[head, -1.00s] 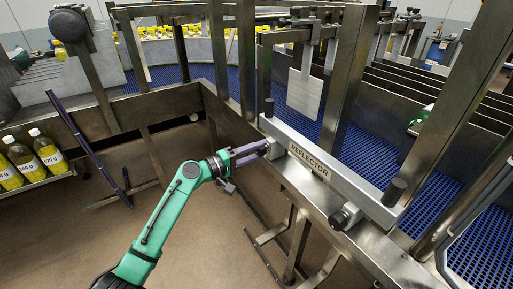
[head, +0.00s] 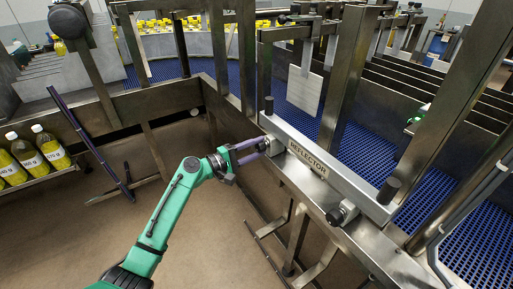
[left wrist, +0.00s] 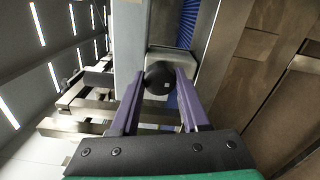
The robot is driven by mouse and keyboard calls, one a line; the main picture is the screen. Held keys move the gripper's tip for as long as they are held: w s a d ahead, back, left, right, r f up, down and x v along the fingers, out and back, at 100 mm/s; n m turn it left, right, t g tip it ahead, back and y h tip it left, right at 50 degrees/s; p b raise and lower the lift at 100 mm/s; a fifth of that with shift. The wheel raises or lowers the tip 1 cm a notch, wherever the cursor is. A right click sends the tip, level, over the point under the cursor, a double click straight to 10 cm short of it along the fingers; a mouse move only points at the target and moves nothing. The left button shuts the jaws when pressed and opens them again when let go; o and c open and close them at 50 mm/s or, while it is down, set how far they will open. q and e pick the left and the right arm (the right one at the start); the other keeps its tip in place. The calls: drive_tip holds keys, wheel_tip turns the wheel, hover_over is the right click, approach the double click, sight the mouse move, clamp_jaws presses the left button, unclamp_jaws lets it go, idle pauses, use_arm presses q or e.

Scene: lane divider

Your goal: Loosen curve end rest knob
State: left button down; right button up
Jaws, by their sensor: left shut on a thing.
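The knob sits in front of a light metal block (left wrist: 182,58). A second dark side knob (head: 336,217) is at the bar's other end, away from the gripper. My right gripper is not in view.
Black upright knobs stand at the bar's two ends (head: 269,105) (head: 389,190). Steel posts (head: 347,75) rise behind it, over the blue conveyor belt (head: 375,158). Yellow bottles (head: 50,147) stand on a shelf at left.

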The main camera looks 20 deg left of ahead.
use_arm(q)
drive_tip(key=shift+r, duration=0.15)
drive_tip(key=c, duration=0.7)
unclamp_jaws()
drive_tip(key=o, duration=0.3)
drive_tip(key=shift+w, duration=0.1)
drive_tip(key=b+v, duration=0.5)
drive_tip(key=v, duration=0.9)
drive_tip(key=shift+s+a, duration=0.1)
drive_tip(key=shift+s, duration=0.15)
